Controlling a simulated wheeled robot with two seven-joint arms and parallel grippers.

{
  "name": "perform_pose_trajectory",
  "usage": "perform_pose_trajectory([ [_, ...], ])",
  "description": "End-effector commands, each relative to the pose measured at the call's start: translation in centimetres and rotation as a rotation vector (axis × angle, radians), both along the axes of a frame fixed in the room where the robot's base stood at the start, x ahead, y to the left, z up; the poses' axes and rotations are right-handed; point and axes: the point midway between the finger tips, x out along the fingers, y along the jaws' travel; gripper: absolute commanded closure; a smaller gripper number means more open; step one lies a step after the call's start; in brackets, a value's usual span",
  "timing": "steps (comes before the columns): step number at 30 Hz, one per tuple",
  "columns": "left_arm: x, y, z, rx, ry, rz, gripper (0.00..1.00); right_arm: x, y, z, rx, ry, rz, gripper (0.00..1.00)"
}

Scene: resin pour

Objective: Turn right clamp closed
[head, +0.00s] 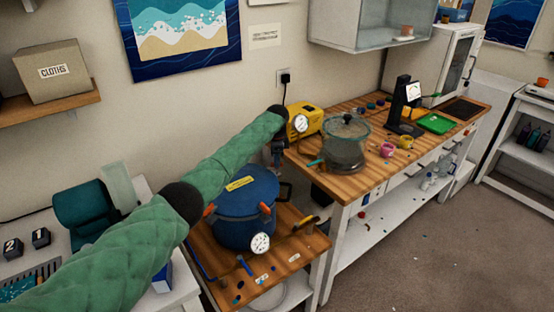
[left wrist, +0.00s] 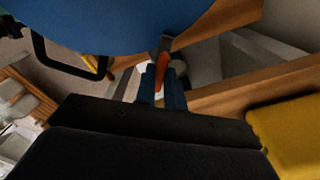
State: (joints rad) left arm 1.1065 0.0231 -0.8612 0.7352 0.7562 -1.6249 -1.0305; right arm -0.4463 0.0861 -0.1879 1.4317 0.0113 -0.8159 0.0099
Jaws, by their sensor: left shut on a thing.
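The blue pot (head: 246,222) stands on a wooden top, with a yellow label on its lid and a round white gauge (head: 260,243) at its front. Two orange clamps show at its near side, one at left (head: 209,210) and one at front (head: 266,208). My left gripper (head: 277,152) reaches down at the pot's back right edge. In the left wrist view its blue fingers (left wrist: 162,88) are shut on an orange clamp lever (left wrist: 163,68) beside the pot's blue wall (left wrist: 120,22). This appears to be the right clamp; the head view hides it. My right gripper is out of view.
A yellow machine (head: 305,120) with a gauge stands close to my left gripper. A glass-lidded pot (head: 345,145) is on the long wooden bench. A black pot handle (left wrist: 72,62) juts near the fingers. A green tray (head: 436,124) lies further back.

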Motion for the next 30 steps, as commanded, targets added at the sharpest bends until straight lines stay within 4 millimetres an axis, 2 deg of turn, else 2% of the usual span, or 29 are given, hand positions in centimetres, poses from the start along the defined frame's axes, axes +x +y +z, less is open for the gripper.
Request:
perform_pose_trajectory([
  [3,-0.1,-0.1,0.1,-0.002,0.002,0.110,1.00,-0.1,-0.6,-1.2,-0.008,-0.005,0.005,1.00],
  [15,0.0,-0.1,0.1,-0.001,0.000,0.439,1.00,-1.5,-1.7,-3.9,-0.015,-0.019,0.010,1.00],
  [22,0.0,-0.1,0.1,-0.001,0.000,0.555,1.00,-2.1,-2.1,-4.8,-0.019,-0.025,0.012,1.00],
  [30,0.0,-0.1,0.1,-0.001,-0.002,0.612,1.00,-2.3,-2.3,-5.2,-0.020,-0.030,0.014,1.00],
])
